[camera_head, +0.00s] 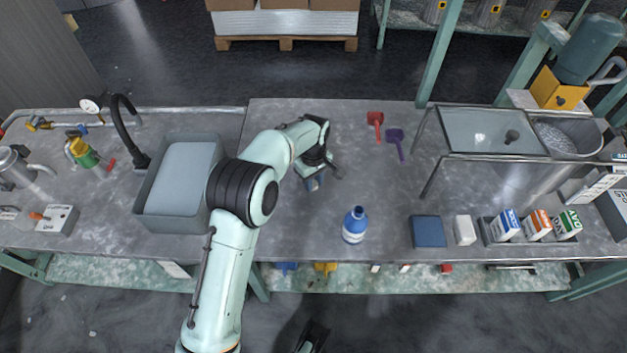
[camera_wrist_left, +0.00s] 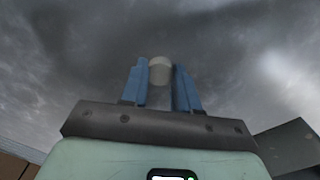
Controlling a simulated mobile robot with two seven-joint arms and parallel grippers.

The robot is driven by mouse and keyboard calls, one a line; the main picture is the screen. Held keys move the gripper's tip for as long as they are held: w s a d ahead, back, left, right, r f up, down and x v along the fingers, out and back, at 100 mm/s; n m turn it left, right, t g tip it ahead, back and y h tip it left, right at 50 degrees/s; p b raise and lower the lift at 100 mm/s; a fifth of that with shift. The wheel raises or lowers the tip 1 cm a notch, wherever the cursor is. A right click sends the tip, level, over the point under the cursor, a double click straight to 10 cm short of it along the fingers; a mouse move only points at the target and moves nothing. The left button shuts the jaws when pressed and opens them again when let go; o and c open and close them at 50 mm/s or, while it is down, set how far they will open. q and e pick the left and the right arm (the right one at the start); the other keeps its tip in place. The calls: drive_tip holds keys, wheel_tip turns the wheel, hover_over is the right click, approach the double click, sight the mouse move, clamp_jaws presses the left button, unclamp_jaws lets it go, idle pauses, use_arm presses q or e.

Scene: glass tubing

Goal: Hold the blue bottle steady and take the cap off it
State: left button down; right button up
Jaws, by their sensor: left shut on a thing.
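The blue bottle (camera_head: 355,226) stands on the grey bench near its front edge in the head view. It has a white label band and a dark narrow neck at the top with no cap visible on it. No gripper touches it. My left gripper (camera_head: 314,184) is behind and to the left of the bottle, apart from it. In the left wrist view, its blue fingers (camera_wrist_left: 160,85) are shut on a small pale grey round piece, which looks like the cap (camera_wrist_left: 160,68). My right gripper (camera_head: 312,336) shows only partly at the bottom edge, below the bench; its fingers are unclear.
A grey bin (camera_head: 145,205) stands left of my left arm. Red (camera_head: 375,119) and purple (camera_head: 394,138) scoops lie behind the bottle. A dark blue box (camera_head: 428,231), a white block (camera_head: 465,229) and a tray of cartons (camera_head: 486,232) sit to the right. The bench around the bottle is clear.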

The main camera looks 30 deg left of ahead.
use_arm(q)
drive_tip(key=shift+f, duration=0.15)
drive_tip(key=c, duration=0.8)
unclamp_jaws()
drive_tip(key=shift+c, duration=0.2)
wheel_tip(320, 180, up, 12)
drive_tip(key=p, duration=0.2)
drive_tip(key=shift+r+p, duration=0.2)
drive_tip(key=shift+p, duration=0.15)
use_arm(e)
drive_tip(key=shift+g, duration=0.5)
drive_tip(key=s+r, duration=0.1)
drive_tip(key=s+a+r, duration=0.1)
drive_tip(key=s+r, duration=0.1)
drive_tip(key=shift+a, duration=0.1)
drive_tip(key=shift+s, duration=0.1)
